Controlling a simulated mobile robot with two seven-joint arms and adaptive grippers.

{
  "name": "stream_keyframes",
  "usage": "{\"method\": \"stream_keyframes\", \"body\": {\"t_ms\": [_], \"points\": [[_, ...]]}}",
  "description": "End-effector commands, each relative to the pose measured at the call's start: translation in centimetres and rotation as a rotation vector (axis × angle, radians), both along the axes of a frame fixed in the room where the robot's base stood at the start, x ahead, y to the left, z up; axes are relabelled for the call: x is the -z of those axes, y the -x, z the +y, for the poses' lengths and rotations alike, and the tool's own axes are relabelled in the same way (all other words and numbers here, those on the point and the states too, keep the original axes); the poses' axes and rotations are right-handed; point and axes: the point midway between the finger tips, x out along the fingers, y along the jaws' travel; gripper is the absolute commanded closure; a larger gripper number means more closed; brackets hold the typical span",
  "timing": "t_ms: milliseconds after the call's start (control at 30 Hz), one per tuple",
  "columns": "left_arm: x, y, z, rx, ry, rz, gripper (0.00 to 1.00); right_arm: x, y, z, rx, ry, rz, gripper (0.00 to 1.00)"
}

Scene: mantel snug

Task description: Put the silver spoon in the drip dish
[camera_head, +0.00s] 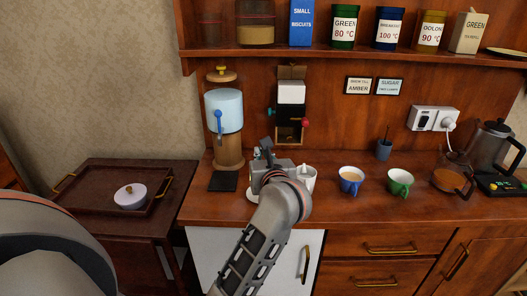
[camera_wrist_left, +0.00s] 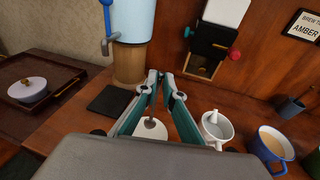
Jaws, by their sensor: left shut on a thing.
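My left gripper (camera_head: 264,152) reaches over the counter and also shows in the left wrist view (camera_wrist_left: 160,80). Its fingertips are shut on the silver spoon (camera_wrist_left: 150,122), which hangs down between the fingers with its bowl lowest. A round white dish (camera_wrist_left: 136,132), which looks like the drip dish, lies on the counter beneath the spoon; its edge (camera_head: 251,195) shows beside my gripper in the head view. The spoon bowl appears over the dish; I cannot tell whether they touch. The fingers hide part of the dish. My right gripper is not in view.
A white pot or cup (camera_wrist_left: 217,128) stands close right of the gripper. Blue (camera_head: 351,181) and green (camera_head: 400,183) mugs stand farther right. A dark square mat (camera_head: 223,181) lies left, before the blue-and-wood dispenser (camera_head: 224,112). A wall dispenser (camera_head: 290,105) hangs behind.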

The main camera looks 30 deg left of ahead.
Motion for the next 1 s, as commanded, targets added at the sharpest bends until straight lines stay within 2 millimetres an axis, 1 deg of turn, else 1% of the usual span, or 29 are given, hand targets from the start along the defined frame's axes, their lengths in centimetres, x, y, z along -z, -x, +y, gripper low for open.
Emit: {"method": "stream_keyframes", "body": {"t_ms": [33,100,200,367,500,633,667,700,733,1000], "points": [[1.2,0.0,0.0,0.000,-0.001,0.005,1.00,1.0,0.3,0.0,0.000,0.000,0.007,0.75],[1.9,0.0,0.0,0.000,-0.002,0.004,1.00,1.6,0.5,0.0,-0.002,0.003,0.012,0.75],[2.7,0.0,0.0,0.000,-0.001,0.004,1.00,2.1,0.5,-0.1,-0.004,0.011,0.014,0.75],[3.2,0.0,0.0,0.000,-0.001,0.001,1.00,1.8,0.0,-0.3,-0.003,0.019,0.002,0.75],[3.1,0.0,0.0,0.000,-0.001,-0.001,1.00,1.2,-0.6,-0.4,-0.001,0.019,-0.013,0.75],[3.1,0.0,0.0,0.000,-0.001,-0.001,1.00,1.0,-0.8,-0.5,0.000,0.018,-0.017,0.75],[3.1,0.0,0.0,0.000,-0.001,-0.001,0.87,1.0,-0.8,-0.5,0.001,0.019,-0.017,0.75],[3.1,0.0,0.0,0.000,-0.001,-0.001,0.78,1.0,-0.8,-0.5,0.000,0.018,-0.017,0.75],[3.1,0.0,0.0,0.000,-0.001,-0.001,0.73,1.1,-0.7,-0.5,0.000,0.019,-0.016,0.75],[3.1,0.0,0.0,0.000,0.000,0.000,0.73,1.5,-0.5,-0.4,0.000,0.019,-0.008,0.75]]}}
